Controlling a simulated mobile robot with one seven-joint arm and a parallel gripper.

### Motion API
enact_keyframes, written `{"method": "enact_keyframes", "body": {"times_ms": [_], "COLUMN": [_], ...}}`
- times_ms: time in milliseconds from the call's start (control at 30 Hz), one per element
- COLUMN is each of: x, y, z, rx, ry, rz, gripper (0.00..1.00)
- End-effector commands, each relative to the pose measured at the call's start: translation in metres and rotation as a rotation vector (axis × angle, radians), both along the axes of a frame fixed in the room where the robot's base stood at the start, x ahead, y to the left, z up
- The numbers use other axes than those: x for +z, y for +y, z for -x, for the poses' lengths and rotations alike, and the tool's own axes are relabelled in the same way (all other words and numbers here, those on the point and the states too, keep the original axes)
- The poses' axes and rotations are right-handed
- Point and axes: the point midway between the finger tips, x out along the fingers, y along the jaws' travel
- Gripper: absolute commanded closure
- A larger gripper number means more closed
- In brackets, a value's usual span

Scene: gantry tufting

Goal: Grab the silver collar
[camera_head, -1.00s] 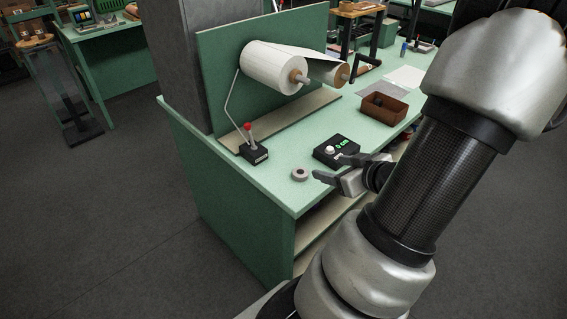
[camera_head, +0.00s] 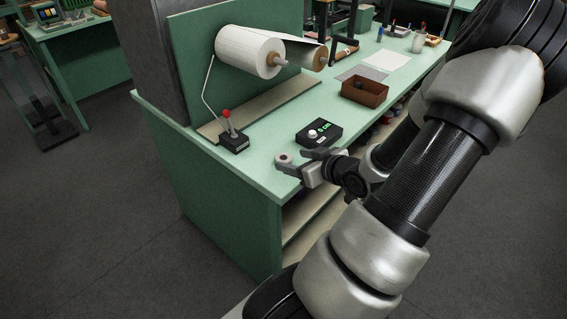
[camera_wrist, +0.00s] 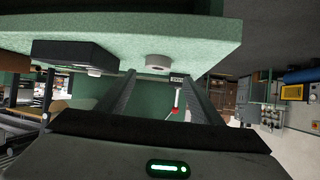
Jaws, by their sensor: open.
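The silver collar (camera_head: 284,158) is a small grey ring lying flat on the green bench top (camera_head: 255,160) near its front edge. My gripper (camera_head: 293,162) is open, low over that edge, with its fingertips right by the collar. In the wrist view, which looks upside down, the collar (camera_wrist: 158,63) shows centred between the two dark fingers (camera_wrist: 157,80), around or just beyond their tips. I cannot tell whether a finger touches it. Part of the collar is hidden behind a finger in the head view.
A black box with a green display (camera_head: 319,132) stands close behind the gripper. A red-knobbed lever (camera_head: 231,132) stands to the left. A large white roll (camera_head: 248,52) and a brown tray (camera_head: 364,91) are farther back. The bench top left of the collar is clear.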

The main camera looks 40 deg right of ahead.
Motion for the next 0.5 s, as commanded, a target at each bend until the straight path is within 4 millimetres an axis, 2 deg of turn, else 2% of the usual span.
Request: {"method": "enact_keyframes", "body": {"times_ms": [133,300,500], "x": [-0.009,-0.024,-0.029], "y": [-0.002,-0.008,-0.010], "z": [-0.009,-0.031,-0.044], "rx": [0.002,0.001,0.000], "ry": [0.000,0.000,0.001], "rz": [-0.001,0.000,0.001], "gripper": [0.40,0.40,0.40]}}
